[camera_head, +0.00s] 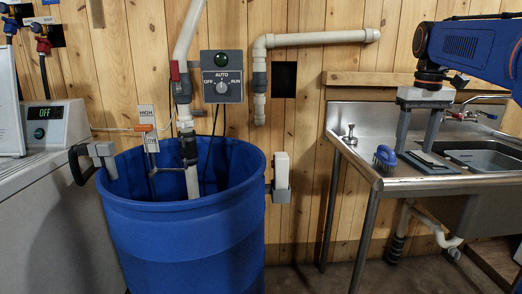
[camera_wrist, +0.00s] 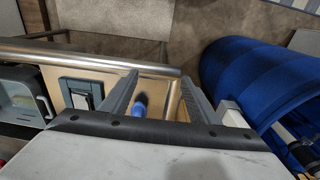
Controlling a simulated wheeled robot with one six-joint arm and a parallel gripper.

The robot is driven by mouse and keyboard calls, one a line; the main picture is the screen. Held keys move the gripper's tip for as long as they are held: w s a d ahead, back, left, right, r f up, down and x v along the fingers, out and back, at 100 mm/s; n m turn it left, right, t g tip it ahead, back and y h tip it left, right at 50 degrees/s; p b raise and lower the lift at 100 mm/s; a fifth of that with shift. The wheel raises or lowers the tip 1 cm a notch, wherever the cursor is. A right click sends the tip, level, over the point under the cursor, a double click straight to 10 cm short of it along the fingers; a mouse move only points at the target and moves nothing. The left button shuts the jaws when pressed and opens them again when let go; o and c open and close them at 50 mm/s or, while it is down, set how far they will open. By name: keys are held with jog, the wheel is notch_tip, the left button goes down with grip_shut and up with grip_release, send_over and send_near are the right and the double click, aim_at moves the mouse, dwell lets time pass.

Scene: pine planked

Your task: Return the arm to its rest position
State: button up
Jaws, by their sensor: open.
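My blue arm reaches in from the upper right of the head view. My gripper (camera_head: 416,148) points down over the steel sink counter (camera_head: 400,183). Its two grey fingers are apart with nothing held between them. In the wrist view the open fingers (camera_wrist: 158,76) stand apart above the counter's edge. A blue brush (camera_head: 384,157) lies on the counter, left of the gripper; in the wrist view part of it (camera_wrist: 140,106) shows below, between the fingers.
A flat grey-framed item (camera_head: 432,163) lies on the counter beside the sink basin (camera_head: 492,160). A big open blue barrel (camera_head: 185,235) with a pipe in it stands left. A control box (camera_head: 222,76) and white pipes (camera_head: 315,38) are on the plank wall. A white machine (camera_head: 50,190) stands far left.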

jog(key=s+a+f+t, duration=0.1)
jog(key=s+a+f, duration=0.3)
jog(key=s+f, duration=0.4)
jog(key=s+a+f+t, duration=0.1)
jog(key=s+a+f, duration=0.3)
jog(key=s+f, duration=0.5)
jog(key=s+a+f+t, duration=0.2)
jog(key=s+a+f, duration=0.2)
jog(key=s+f, duration=0.5)
jog(key=shift+f, duration=0.3)
jog(key=shift+c, duration=0.6)
